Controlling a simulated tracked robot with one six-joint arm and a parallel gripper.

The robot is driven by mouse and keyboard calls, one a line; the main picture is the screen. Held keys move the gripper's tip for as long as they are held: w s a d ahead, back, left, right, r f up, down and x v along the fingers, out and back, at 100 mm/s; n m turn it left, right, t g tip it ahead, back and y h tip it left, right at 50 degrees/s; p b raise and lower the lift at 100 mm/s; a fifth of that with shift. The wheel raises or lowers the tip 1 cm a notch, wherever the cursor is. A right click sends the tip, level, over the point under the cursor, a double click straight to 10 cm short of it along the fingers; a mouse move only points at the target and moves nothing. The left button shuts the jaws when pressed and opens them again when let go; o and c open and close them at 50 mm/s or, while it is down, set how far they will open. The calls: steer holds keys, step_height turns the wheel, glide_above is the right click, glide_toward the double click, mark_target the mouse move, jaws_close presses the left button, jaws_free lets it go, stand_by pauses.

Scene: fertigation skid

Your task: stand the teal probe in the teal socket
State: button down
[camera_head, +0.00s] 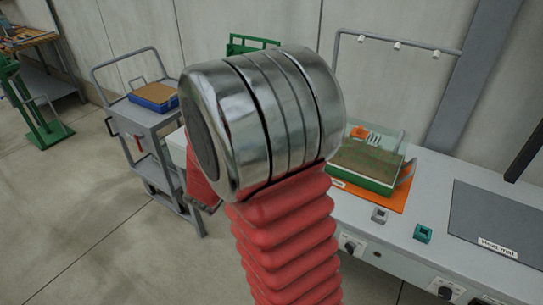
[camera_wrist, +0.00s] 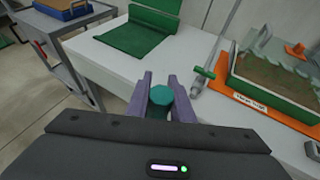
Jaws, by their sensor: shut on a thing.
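The teal probe (camera_wrist: 161,97) shows end-on in the wrist view as a faceted teal top between the two purple fingers of my gripper (camera_wrist: 160,84). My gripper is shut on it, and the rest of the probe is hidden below. In the head view my arm hides both the gripper and the probe. The teal socket (camera_head: 423,234) is a small square block with an opening, near the bench's front edge in the head view. It stands to the right of my arm, and nothing is seen in it.
A grey socket (camera_head: 379,215) stands left of the teal one. Behind them is a green-rimmed soil tray (camera_wrist: 270,95) on an orange base. A grey mat (camera_head: 500,222) lies at the right. A green stand (camera_wrist: 138,38) and a pipe with a green handle (camera_wrist: 204,72) are near my gripper.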

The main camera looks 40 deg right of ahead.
steer(key=w+a+n+t+y, duration=0.2)
steer(key=a+n+y, duration=0.1)
steer(key=a, duration=1)
steer(key=w+a+n+t+y, duration=0.1)
steer(key=w+a+n+y, duration=0.1)
steer(key=a, duration=1)
steer(key=shift+w+a+f+n+t+y, duration=0.2)
steer(key=shift+a+f+n+t+y, duration=0.25)
steer(key=shift+n+y, duration=0.4)
steer(key=shift+s+d, duration=0.1)
